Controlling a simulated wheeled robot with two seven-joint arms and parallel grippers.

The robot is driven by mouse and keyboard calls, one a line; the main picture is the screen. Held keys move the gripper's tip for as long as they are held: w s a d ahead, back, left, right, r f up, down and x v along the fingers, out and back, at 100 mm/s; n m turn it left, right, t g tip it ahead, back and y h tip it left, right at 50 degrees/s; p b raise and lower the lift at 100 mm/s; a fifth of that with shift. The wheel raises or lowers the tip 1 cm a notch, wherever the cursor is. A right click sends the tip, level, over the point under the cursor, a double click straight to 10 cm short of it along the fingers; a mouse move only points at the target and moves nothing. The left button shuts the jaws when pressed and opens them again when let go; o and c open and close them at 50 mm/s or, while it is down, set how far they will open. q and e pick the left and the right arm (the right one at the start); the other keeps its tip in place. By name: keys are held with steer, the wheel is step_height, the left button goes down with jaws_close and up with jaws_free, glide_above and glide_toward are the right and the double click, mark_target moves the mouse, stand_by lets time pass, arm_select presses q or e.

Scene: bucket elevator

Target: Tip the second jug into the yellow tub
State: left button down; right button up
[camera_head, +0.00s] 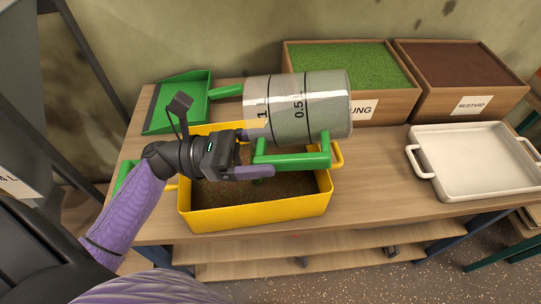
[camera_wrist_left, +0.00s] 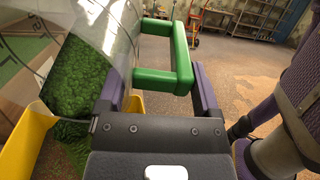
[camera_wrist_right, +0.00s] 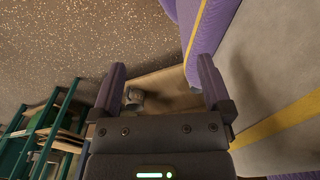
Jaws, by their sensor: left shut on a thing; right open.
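A clear jug (camera_head: 318,104) with black markings and a green handle (camera_head: 298,160) lies tilted on its side above the yellow tub (camera_head: 258,213), its 1 mark left of its 0.5 mark. My left gripper (camera_head: 256,157) is shut on the green handle, which also shows in the left wrist view (camera_wrist_left: 183,58). Green grains (camera_wrist_left: 85,82) show through the jug wall there, with more green lower down near the tub edge (camera_wrist_left: 22,150). The tub holds dark brown material, with a little green in its middle. My right gripper (camera_wrist_right: 162,70) is open and empty, outside the head view.
A green dustpan (camera_head: 180,103) lies at the back left of the bench. Two wooden boxes stand at the back, one with green grains (camera_head: 350,70), one with brown (camera_head: 462,62). A white tray (camera_head: 476,190) stands at the right. Bare bench top lies between tub and tray.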

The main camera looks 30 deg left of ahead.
arm_select(q)
steer(key=shift+s+a+f+t+h+b, duration=0.2)
steer(key=shift+a+t+h+b, duration=0.45)
steer(key=shift+h+b, duration=0.45)
steer(key=shift+s+a+h, duration=0.1)
steer(key=shift+a+h, duration=0.1)
steer(key=shift+h, duration=0.3)
steer(key=shift+a+r+b, duration=0.1)
steer(key=shift+r+b, duration=0.05)
steer(key=shift+b, duration=0.15)
arm_select(e)
steer(key=d+f, duration=0.1)
steer(key=s+f, duration=0.1)
steer(key=f, duration=0.1)
steer(key=shift+s+d+f, duration=0.1)
steer(key=shift+s+d, duration=0.05)
steer(key=shift+d, duration=0.25)
steer(key=shift+a, duration=0.5)
